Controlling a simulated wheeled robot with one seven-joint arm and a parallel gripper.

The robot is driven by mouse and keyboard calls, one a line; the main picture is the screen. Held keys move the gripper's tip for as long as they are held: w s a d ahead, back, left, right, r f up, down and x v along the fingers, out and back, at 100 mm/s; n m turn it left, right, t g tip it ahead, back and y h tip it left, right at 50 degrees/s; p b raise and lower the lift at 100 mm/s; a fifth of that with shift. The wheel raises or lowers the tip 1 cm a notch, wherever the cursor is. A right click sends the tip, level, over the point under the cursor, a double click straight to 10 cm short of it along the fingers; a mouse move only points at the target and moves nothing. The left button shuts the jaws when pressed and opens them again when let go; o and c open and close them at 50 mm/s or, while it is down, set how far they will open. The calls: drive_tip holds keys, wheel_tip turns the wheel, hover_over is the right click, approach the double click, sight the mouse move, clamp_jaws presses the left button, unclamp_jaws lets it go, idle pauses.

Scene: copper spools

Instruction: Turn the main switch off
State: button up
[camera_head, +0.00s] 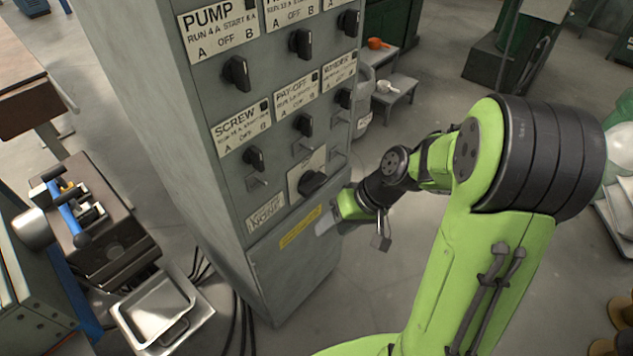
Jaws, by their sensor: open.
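A tall grey control cabinet (185,120) stands left of centre with rows of black rotary switches on its front. The largest low switch, a black knob (312,182) on a pale plate, sits at the lower right of the panel; it looks like the main switch, but its lettering is too small to read. My gripper (347,227) is open and empty, just below and right of this knob, close to the cabinet front and seemingly apart from the knob. The gap between its fingers is partly hidden by my wrist.
Other switches, such as the screw switch (254,158) and pay-off switch (304,125), sit close above, with small metal brackets below. A yellow label (301,227) is under the panel. A metal tray (158,312) and cables lie left.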

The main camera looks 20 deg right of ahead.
drive_tip(key=w+d+f+m+t+y+p, duration=0.1)
drive_tip(key=w+d+f+m+t+y, duration=0.3)
drive_tip(key=f, duration=0.3)
drive_tip(key=m+t+p, duration=0.2)
drive_tip(key=m+t, duration=0.6)
drive_tip(key=t, duration=0.1)
approach(317, 188)
drive_tip(key=x, duration=1)
drive_tip(key=shift+d, duration=0.1)
clamp_jaws()
